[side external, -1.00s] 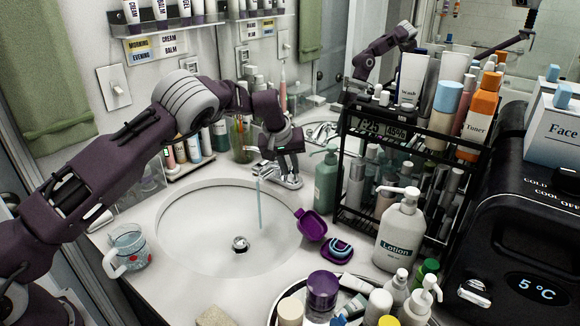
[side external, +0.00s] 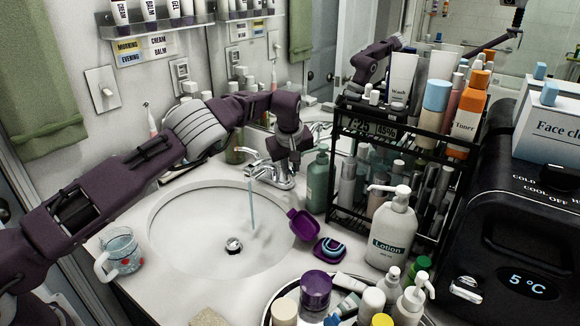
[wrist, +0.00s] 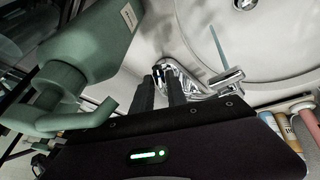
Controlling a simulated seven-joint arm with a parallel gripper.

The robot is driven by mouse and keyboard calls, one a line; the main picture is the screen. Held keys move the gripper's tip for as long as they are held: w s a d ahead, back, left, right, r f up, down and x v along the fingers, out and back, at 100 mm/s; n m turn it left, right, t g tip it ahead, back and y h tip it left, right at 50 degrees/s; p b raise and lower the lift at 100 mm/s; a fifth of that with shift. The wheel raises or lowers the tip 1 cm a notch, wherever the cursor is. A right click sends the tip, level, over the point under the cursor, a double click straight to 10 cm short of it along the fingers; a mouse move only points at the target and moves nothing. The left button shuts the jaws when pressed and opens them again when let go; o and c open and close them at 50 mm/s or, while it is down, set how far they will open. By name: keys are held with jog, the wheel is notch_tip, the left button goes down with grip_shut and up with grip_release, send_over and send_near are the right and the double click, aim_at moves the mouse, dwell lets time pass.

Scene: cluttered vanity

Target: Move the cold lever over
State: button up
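The chrome faucet (side external: 266,170) stands at the back rim of the basin, and a thin stream of water (side external: 252,205) falls from its spout. My gripper (side external: 295,166) points down at the faucet's right side, by the green pump bottle. In the wrist view my two dark fingers (wrist: 161,88) reach to a chrome lever (wrist: 167,68) at the faucet's end. The fingers show a small gap with the lever's end at their tips. Whether they grip it or only stand beside it is unclear. The spout (wrist: 228,76) and water stream (wrist: 217,45) show to their right.
The green pump bottle (side external: 317,182) is close to the right of my gripper; it also fills the wrist view's left side (wrist: 95,45). A black rack (side external: 345,210) of bottles stands further right. The basin (side external: 190,225) is open in front.

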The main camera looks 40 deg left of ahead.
jog(key=o, duration=0.4)
jog(key=shift+c, duration=0.2)
jog(key=v, duration=0.7)
jog(key=shift+c, duration=0.5)
